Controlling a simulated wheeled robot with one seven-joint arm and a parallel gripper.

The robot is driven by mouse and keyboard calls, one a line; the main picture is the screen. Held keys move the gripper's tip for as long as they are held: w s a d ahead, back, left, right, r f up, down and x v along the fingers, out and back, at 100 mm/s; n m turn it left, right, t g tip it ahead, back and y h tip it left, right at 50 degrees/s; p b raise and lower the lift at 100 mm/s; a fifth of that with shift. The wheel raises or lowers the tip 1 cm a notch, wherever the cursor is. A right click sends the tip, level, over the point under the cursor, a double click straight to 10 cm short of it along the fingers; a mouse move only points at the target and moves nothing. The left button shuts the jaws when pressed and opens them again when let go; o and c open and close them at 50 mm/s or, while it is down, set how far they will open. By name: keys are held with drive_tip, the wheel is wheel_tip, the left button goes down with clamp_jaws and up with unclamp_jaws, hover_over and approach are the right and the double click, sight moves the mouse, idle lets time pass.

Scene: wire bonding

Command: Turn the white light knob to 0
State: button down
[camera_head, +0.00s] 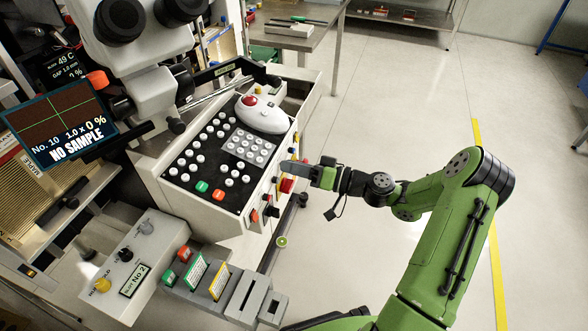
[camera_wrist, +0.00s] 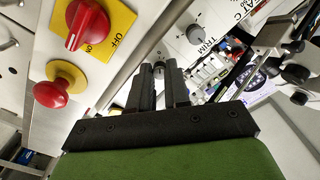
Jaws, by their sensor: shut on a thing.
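My gripper (camera_head: 283,166) is at the right-hand side panel of the bonding machine's console, pointing left in the head view. In the wrist view its two dark fingers (camera_wrist: 159,72) are close together, shut on a small dark knob (camera_wrist: 158,66), which shows only partly between the fingertips. I cannot read a label beside this knob, so I cannot tell from print whether it is the white light knob. Its pointer and setting are hidden. A grey knob (camera_wrist: 195,34) marked "TRIM" is apart from the fingers, up and to the right.
A red rotary switch (camera_wrist: 88,25) on a yellow "OFF" plate and a red push button (camera_wrist: 60,85) are left of the fingers. The console top (camera_head: 215,165) holds several white buttons and a white mouse-like controller (camera_head: 262,115). Open floor (camera_head: 390,100) lies to the right.

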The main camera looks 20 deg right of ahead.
drive_tip(key=shift+f, duration=0.15)
idle(0.4)
drive_tip(key=c, duration=1.1)
unclamp_jaws()
drive_tip(key=p+v, duration=0.3)
drive_tip(key=v, duration=1.2)
drive_tip(key=shift+s+d, duration=0.25)
drive_tip(key=shift+d, duration=0.05)
